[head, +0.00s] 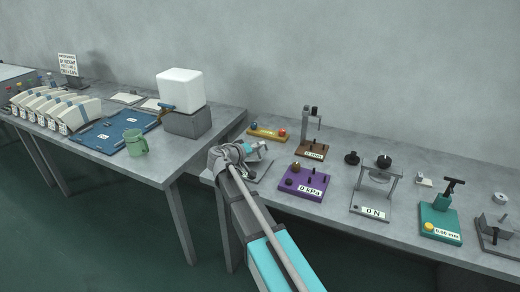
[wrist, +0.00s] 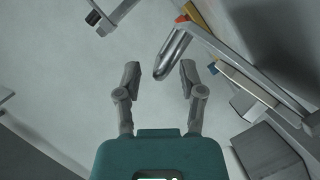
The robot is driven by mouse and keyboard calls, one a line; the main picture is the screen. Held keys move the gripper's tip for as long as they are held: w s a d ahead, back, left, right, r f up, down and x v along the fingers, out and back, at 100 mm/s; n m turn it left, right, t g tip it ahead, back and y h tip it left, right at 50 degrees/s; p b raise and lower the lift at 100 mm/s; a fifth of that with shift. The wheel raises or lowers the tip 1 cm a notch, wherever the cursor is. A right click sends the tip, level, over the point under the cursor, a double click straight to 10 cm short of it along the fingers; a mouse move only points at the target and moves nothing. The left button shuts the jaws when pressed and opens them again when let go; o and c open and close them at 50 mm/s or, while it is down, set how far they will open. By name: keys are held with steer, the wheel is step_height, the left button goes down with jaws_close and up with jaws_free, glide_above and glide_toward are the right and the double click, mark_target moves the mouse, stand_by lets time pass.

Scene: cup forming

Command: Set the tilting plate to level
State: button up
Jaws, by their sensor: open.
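My gripper (head: 232,155) is at the left end of the right-hand table in the head view. In the wrist view my gripper (wrist: 160,74) is open, its two fingers apart with nothing held between them. A rounded silver metal piece (wrist: 172,54) shows just beyond and between the fingertips; I cannot tell whether it touches them. In the head view a grey flat base (head: 262,172) with pale and teal parts above it lies just right of my gripper and is partly hidden by it. I cannot tell for sure whether this is the tilting plate, or its tilt.
A yellow bar with knobs (head: 266,134) and a brown stand (head: 312,150) are behind and right. A purple box (head: 304,184), a 0 N frame (head: 372,207) and a green press (head: 440,222) stand farther right. A white block on a grey base (head: 187,124) stands on the left table.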

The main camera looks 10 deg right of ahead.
steer(key=shift+x, duration=0.9)
steer(key=shift+c, duration=0.2)
jaws_close()
